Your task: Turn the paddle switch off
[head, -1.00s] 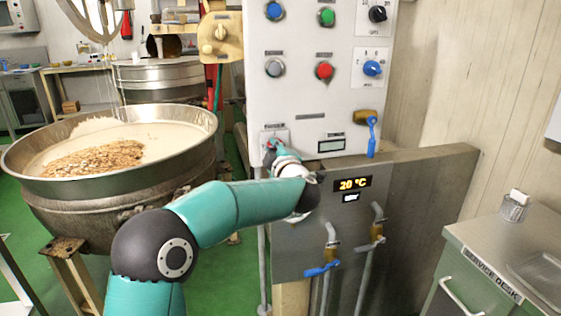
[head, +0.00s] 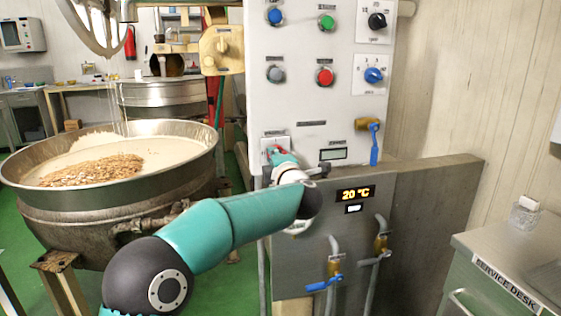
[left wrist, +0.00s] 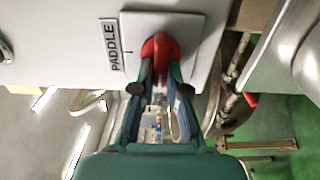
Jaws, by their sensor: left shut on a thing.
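The paddle switch is a red knob (left wrist: 158,45) on a pale square plate (left wrist: 192,24), with a PADDLE label (left wrist: 111,46) beside it in the left wrist view. In the head view its plate (head: 268,143) is at the lower left of the white control panel (head: 300,105), mostly behind my gripper. My left gripper (head: 279,153) is at the plate, its fingers (left wrist: 160,64) shut around the red knob. The fingertips hide part of the knob, and I cannot read its setting. My right gripper is out of view.
A kettle (head: 40,198) of pale mass and nuts stands left of the panel. A blue-handled valve (head: 374,142) and a blue knob (head: 373,75) are to the right. Below are a 20 °C display (head: 355,194) and pipes with valves. A service desk (head: 500,240) is at right.

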